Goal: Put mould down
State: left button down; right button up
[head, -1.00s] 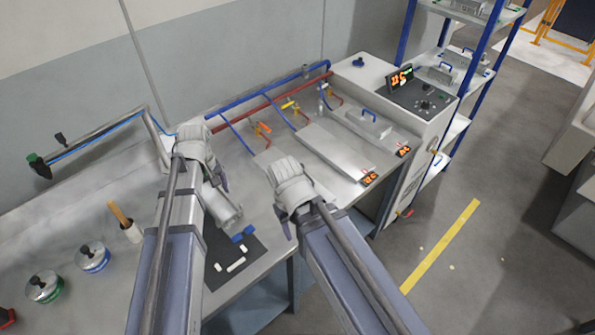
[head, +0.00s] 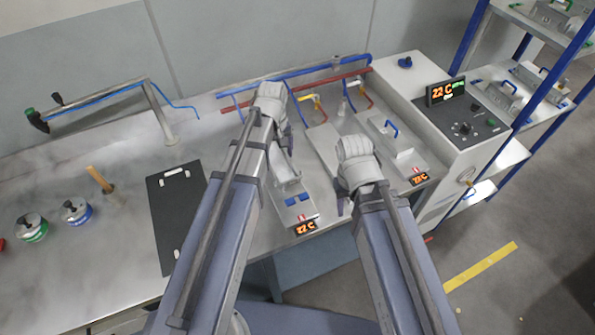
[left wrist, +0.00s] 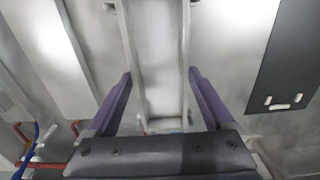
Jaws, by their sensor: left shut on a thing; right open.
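My left gripper (head: 284,140) is shut on the mould (head: 286,176), a long pale metal piece with blue parts at its near end. The mould is over the leftmost hot plate (head: 285,219), which has a lit display at its front. I cannot tell whether the mould touches the plate. In the left wrist view, the mould (left wrist: 162,65) runs lengthwise between the two purple fingers of the left gripper (left wrist: 160,105). My right gripper (head: 350,203) is open and empty, over the front of the middle plate (head: 323,143). My left forearm hides part of the bench.
Another mould with a blue handle (head: 391,128) is on the right plate (head: 431,166). A control box (head: 470,115) stands at right. Red and blue pipes run behind.

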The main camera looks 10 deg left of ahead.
aim_at(279, 163)
pick_arm(q)
jog(key=shift+w+d+r, duration=0.1)
jog(key=shift+d, duration=0.05)
jog(key=shift+d+r+p, duration=0.1)
jog(key=shift+r+p, duration=0.2)
jog(key=shift+p, duration=0.1)
jog(key=r+p, duration=0.3)
jog(key=shift+s, duration=0.2)
notch_tip(279, 163, down, 10)
jog(key=b, duration=1)
jog(key=shift+f, duration=0.1)
jog(key=shift+f+b, duration=0.15)
jog(key=shift+b, duration=0.15)
grip_release()
